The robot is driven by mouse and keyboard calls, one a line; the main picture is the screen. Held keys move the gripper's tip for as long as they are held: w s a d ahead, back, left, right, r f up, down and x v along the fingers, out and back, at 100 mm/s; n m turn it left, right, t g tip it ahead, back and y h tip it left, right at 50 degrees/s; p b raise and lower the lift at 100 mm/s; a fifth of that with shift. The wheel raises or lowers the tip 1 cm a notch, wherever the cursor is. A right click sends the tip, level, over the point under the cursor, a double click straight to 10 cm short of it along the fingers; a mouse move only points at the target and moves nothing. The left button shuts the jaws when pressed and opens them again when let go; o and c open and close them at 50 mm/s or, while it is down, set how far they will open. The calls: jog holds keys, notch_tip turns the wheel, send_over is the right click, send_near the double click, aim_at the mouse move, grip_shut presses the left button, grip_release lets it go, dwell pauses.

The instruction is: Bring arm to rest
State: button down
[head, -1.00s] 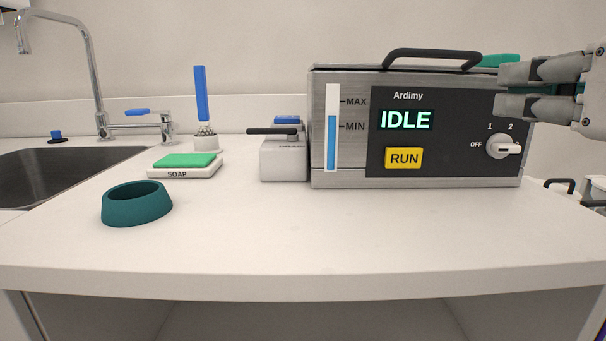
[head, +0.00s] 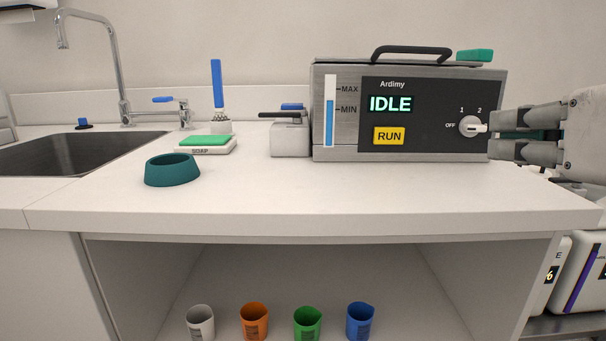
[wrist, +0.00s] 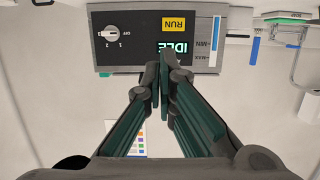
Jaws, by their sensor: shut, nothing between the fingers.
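My gripper (head: 493,134) is at the right side of the head view, in front of the right end of the grey Ardimy machine (head: 336,151). Its fingertips are just right of the dial in the picture. In the wrist view my gripper (wrist: 164,74) has its fingertips together, with nothing seen between them. The machine (wrist: 85,38) appears upside down beyond them. Its display reads IDLE, above a yellow RUN button (head: 389,136).
A sink (head: 65,152) is at left. Several coloured cups, one orange (head: 254,320), stand below. The counter front is clear.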

notch_tip(320, 180, down, 10)
jog(key=s+g, duration=0.1)
jog(key=g, duration=0.3)
jog(key=s+f+g, duration=1.1)
jog(key=s+f, duration=0.3)
notch_tip(320, 180, up, 37)
jog(key=t+p, duration=0.3)
jog(key=p, duration=3.3)
jog(key=shift+w+d+r+t, duration=0.15)
jog(key=shift+d+t, duration=0.05)
jog(key=shift+t, duration=0.2)
